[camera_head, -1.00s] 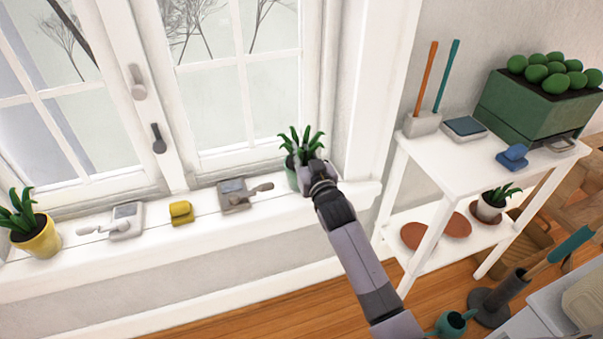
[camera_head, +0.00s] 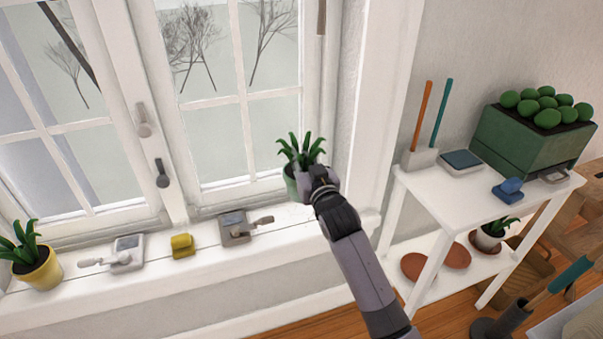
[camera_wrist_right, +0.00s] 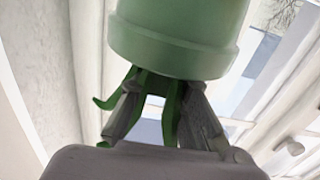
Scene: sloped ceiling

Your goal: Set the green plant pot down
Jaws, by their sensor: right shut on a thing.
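The green plant pot (camera_head: 290,186) holds a spiky green plant (camera_head: 301,151) and is upright in the head view. My right gripper (camera_head: 312,180) is shut on the pot from its right side and hides part of it. The pot appears held above the right end of the white windowsill (camera_head: 290,222), in front of the window. In the right wrist view the pot (camera_wrist_right: 180,35) fills the top, with leaves showing between my right gripper's fingers (camera_wrist_right: 163,118). My left gripper is not in view.
A white shelf table (camera_head: 430,183) with a green planter (camera_head: 530,143) stands right. The sill below the pot looks clear.

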